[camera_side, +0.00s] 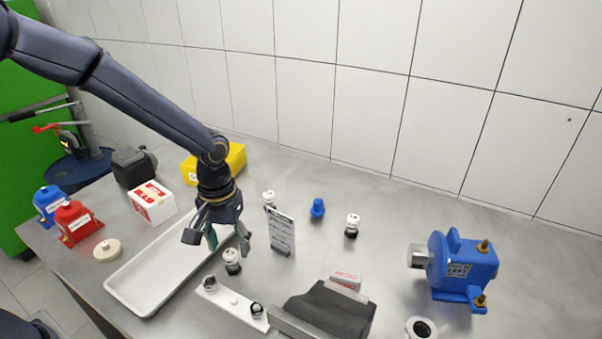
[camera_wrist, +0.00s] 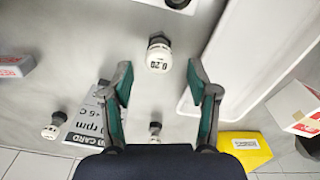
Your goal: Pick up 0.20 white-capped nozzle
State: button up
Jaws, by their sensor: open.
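The 0.20 white-capped nozzle (camera_wrist: 159,58) stands on the bench, its "0.20" label readable in the wrist view; it has a white cap and a dark lower part. In the side view a white-capped nozzle (camera_side: 232,262) stands just below my gripper (camera_side: 229,246), beside the tray. My gripper (camera_wrist: 159,75) is open and empty. In the wrist view its two fingers are to the left and right, with the 0.20 nozzle showing between and slightly beyond their tips. Two other white-capped nozzles (camera_side: 268,198) (camera_side: 352,225) stand farther back; their labels are not readable.
A white tray (camera_side: 125,287) lies left of the nozzle. A standing card (camera_side: 281,231) is to its right, a white plate with dark fittings (camera_side: 232,305) in front. A yellow box (camera_side: 236,158), blue knob (camera_side: 317,208) and blue pump (camera_side: 462,265) stand farther off.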

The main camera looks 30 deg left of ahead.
aim_at(231, 252)
notch_tip(231, 252, down, 4)
jog(key=shift+r, duration=0.2)
jog(key=shift+c, duration=0.3)
grip_shut()
